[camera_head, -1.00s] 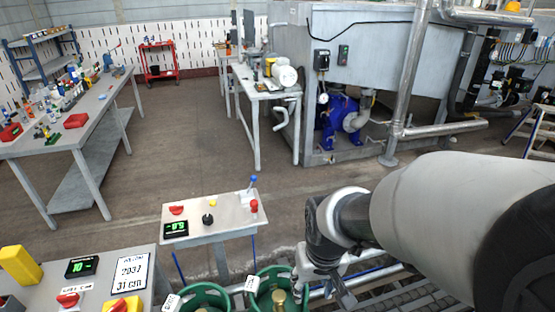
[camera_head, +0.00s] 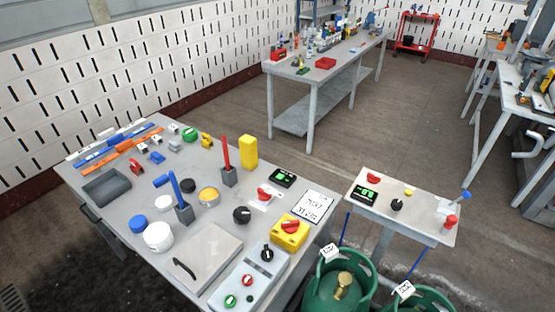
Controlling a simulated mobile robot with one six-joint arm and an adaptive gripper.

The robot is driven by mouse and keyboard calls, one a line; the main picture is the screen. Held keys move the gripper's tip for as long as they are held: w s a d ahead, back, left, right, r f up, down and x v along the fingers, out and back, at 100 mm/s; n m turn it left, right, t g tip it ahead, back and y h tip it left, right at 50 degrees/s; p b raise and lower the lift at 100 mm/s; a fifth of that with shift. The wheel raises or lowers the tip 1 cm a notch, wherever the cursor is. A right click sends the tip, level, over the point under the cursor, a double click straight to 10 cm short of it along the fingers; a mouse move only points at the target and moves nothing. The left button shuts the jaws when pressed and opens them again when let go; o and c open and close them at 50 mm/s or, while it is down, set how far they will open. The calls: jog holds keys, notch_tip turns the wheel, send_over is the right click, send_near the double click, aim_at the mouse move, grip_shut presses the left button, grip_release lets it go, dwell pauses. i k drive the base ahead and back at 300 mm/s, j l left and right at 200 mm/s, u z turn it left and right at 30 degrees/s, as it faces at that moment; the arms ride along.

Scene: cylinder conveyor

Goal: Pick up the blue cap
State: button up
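A round blue cap (camera_head: 137,223) sits on the near-left part of the grey workbench (camera_head: 120,195), just left of a white round jar (camera_head: 158,237). The cap looks low and flat, and nothing covers it. A smaller blue piece (camera_head: 163,180) lies farther back, next to an upright blue lever (camera_head: 177,190). My gripper and arm are not in this view now.
Around the cap are a white disc (camera_head: 164,203), a dark grey tray (camera_head: 107,187) and a flat panel with a black handle (camera_head: 205,258). A red lever (camera_head: 226,155) and yellow block (camera_head: 248,151) stand farther back. Green gas cylinders (camera_head: 340,290) stand beside the bench.

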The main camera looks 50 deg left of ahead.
aim_at(139, 223)
jog(key=u, duration=3)
jog(key=i+j+z, duration=0.1)
jog(key=i+j, duration=0.2)
jog(key=i+j+z, duration=0.1)
jog(key=i+j, duration=0.2)
jog(key=i+j+z, duration=0.1)
jog(key=i+j, duration=0.15)
jog(key=i+j+z, duration=0.1)
jog(key=i+j, duration=0.15)
jog(key=j, duration=0.2)
jog(key=i+j+z, duration=0.1)
jog(key=i+j, duration=0.15)
jog(key=j, duration=0.15)
jog(key=i+j+z, duration=0.1)
jog(key=i+j, duration=0.15)
jog(key=j, duration=0.15)
jog(key=i+j+z, duration=0.1)
jog(key=i+j, duration=0.15)
jog(key=j, duration=0.15)
jog(key=i+z, duration=0.1)
